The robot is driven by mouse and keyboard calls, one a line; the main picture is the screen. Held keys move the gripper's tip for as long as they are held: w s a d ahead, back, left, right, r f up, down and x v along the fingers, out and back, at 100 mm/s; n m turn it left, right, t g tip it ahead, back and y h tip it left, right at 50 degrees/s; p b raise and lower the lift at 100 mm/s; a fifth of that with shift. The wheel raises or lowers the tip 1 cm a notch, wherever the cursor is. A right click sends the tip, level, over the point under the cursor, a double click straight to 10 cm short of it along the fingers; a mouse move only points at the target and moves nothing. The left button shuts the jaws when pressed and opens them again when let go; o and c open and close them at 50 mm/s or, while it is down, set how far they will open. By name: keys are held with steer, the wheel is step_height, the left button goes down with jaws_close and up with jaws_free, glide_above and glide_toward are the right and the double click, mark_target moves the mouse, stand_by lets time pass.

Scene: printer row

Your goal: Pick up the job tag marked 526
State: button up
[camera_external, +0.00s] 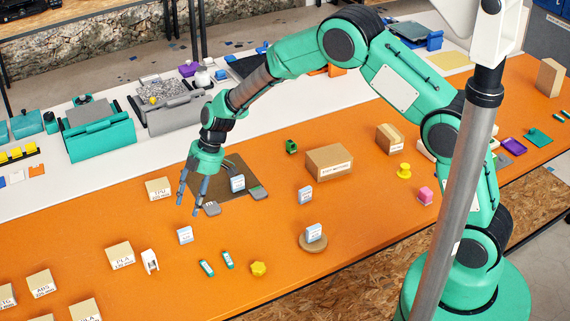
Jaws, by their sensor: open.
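One tag (238,183) is at the brown mat (225,167), right of my gripper. Another tag (185,235) stands on bare table just below my gripper in the picture. A third tag (306,195) stands in front of a cardboard box. Another tag (314,232) stands on a round wooden disc (313,246). My gripper (189,207) points down with its blue fingers apart and empty, left of the mat.
A large cardboard box (330,162) stands right of the mat, and a small TPU box (158,189) is left of my gripper. Two grey pieces (211,209) (258,193) lie by the mat. Green sticks (206,268) and a yellow piece (258,269) lie in front.

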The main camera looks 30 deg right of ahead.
mark_target(184, 229)
steer(key=shift+x, duration=2.95)
steer(key=shift+a+f, duration=0.1)
steer(key=shift+b+x, duration=0.4)
steer(key=shift+x, duration=2.1)
steer(key=shift+w, duration=0.1)
steer(key=c, duration=1)
